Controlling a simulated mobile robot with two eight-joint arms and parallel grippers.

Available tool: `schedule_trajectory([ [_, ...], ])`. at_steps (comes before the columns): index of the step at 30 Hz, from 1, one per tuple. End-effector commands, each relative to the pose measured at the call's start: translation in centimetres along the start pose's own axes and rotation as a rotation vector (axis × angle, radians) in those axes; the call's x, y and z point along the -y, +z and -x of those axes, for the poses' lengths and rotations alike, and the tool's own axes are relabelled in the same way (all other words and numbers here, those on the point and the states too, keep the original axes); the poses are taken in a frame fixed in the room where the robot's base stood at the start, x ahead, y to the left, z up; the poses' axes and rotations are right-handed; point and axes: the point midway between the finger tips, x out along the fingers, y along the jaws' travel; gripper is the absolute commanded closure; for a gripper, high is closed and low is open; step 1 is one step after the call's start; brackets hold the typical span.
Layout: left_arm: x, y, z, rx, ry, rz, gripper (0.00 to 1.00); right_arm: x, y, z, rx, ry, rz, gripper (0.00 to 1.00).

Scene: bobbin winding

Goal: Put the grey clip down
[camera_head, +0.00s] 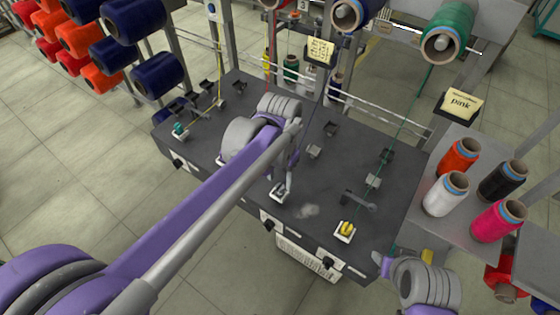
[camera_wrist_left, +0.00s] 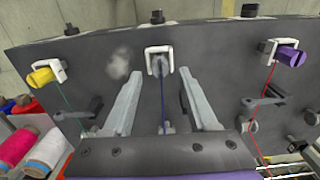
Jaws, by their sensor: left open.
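My left gripper (camera_head: 288,188) is low over the front of the dark machine top (camera_head: 330,195). In the left wrist view its two fingers (camera_wrist_left: 160,85) are apart, with nothing pressed between them. A small grey piece (camera_wrist_left: 158,64), perhaps the grey clip, sits in the middle white bracket (camera_wrist_left: 158,48) beyond the fingertips. A blue thread runs from it between the fingers. The bracket also shows beside the gripper in the head view (camera_head: 277,191). My right gripper (camera_head: 384,263) is at the lower right; its jaws are not clear.
A yellow bobbin (camera_head: 346,228) and a purple bobbin (camera_wrist_left: 290,56) sit in brackets on either side. Grey levers (camera_head: 360,200) stand on the top. A shelf with thread cones (camera_head: 446,194) is at the right. A pale smudge (camera_head: 307,211) marks the top.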

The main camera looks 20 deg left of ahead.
Motion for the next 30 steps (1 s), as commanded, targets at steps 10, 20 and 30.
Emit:
schedule_trajectory([
  [10,0.0,0.0,7.3,0.0,0.0,0.0,0.42,0.0,-0.4,0.3,-0.004,0.0,0.0,0.5],
  [20,0.5,2.1,8.0,-0.06,-0.011,0.045,0.42,0.0,-0.5,0.4,-0.004,0.0,0.0,0.5],
  [30,1.8,11.5,-0.1,-0.379,-0.068,0.269,0.42,0.0,-0.4,0.4,-0.004,0.0,0.0,0.5],
])
